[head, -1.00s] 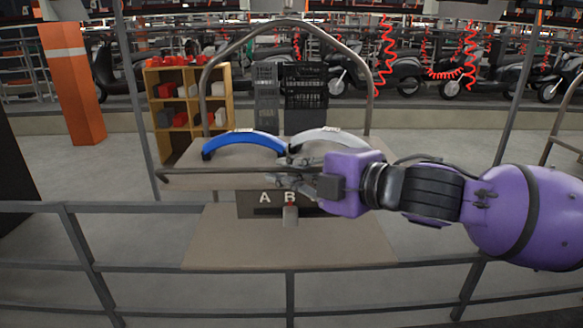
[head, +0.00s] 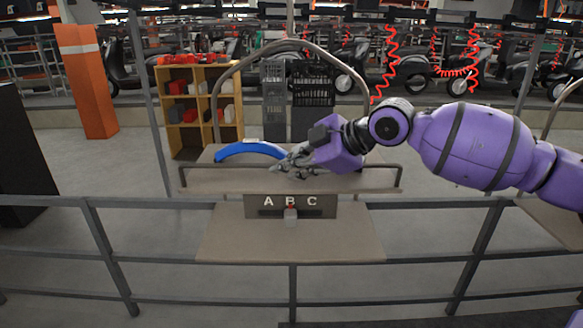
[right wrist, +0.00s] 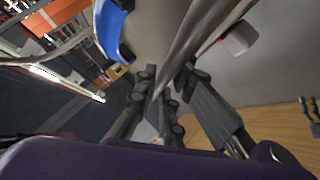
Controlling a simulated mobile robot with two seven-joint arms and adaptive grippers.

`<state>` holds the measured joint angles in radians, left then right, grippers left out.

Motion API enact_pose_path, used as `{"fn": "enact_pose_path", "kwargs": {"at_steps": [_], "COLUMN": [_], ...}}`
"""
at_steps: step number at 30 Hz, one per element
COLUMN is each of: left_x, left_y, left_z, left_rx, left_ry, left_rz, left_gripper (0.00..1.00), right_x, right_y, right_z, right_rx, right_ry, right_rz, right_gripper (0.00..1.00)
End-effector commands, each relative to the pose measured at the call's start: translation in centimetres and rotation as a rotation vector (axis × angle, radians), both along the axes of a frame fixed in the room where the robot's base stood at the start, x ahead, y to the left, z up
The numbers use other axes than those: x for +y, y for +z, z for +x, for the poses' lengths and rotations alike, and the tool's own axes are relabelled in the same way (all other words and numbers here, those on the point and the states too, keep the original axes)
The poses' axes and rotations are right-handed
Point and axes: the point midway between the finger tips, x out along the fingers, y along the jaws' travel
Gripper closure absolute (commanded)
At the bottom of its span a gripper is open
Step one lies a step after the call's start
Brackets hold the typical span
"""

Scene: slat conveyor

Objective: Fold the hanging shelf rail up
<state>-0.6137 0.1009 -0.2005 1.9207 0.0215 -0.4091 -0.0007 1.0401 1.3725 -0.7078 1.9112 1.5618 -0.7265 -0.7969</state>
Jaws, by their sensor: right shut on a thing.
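The dark shelf rail (head: 225,164) runs along the front of the upper shelf board (head: 222,185). It stands above the board's front edge, with an end post at each side. My right gripper (head: 285,168) reaches in from the right and is shut on the middle of the rail, hiding part of it. In the right wrist view, the grey rail (right wrist: 180,60) passes between the fingers of my right gripper (right wrist: 165,95). My left gripper is not in view.
A blue curved part (head: 245,149) lies on the shelf behind the rail. A grey guard railing (head: 180,203) crosses in front. A wooden cubby (head: 233,92) stands behind.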

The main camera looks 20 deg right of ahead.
Motion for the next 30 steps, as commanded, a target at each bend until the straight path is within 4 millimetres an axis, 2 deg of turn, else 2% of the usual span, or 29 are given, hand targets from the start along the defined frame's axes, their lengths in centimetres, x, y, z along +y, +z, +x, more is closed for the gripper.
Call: {"fn": "enact_pose_path", "kwargs": {"at_steps": [1, 20, 21, 25, 30], "left_x": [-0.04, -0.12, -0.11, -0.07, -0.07], "left_y": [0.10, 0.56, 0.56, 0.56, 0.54], "left_z": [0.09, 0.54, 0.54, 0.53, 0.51], "left_rx": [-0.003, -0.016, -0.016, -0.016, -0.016], "left_ry": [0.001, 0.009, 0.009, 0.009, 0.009], "left_rz": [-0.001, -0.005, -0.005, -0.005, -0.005], "left_gripper": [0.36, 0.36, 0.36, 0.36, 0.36], "right_x": [0.04, -0.18, -0.19, -0.19, -0.16], "right_y": [0.53, 0.39, 0.38, 0.29, 0.14], "right_z": [0.24, 0.52, 0.52, 0.48, 0.44], "right_rx": [0.008, 0.062, 0.062, 0.063, 0.065], "right_ry": [-0.001, -0.004, -0.004, -0.004, -0.003], "right_rz": [0.011, 0.023, 0.023, 0.022, 0.021], "right_gripper": [1.00, 1.00, 0.89, 0.72, 0.72]}}
